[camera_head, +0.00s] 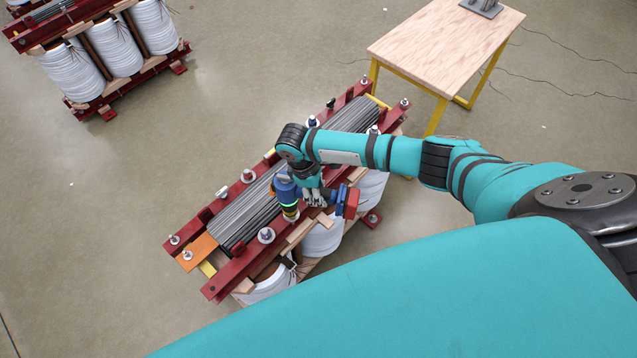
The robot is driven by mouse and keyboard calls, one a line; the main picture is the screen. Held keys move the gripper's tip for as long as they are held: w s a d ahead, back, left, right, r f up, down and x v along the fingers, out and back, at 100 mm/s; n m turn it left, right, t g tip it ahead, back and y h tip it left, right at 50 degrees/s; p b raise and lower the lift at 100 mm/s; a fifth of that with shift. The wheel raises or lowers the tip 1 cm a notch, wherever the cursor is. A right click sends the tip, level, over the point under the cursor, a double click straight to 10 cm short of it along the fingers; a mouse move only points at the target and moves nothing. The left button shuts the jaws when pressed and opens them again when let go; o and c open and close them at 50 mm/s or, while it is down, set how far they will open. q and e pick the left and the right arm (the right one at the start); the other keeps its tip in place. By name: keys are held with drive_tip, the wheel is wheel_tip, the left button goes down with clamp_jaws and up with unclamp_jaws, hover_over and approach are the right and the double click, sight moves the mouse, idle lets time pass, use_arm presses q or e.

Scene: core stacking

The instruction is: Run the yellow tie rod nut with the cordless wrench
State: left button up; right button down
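The cordless wrench (285,187) is blue with a dark band, a yellow-green ring at its lower end and a red battery block (351,203) on the right. My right gripper (314,196) appears shut around its handle; the fingers are partly hidden by the tool. The wrench points down onto the near red beam of the transformer core (240,216). A small yellowish piece (291,214) shows at its lower end; I cannot tell whether it is the yellow tie rod nut or the socket. My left gripper is not in view.
Grey-white studs, including one (266,235), stand along the red beams (225,279). White coils (321,238) sit below. A wooden table (440,45) with yellow legs is behind right, and another coil assembly (113,45) behind left. Floor between them is clear.

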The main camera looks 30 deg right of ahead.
drive_tip(key=shift+r, duration=1.75)
drive_tip(key=shift+r, duration=2.5)
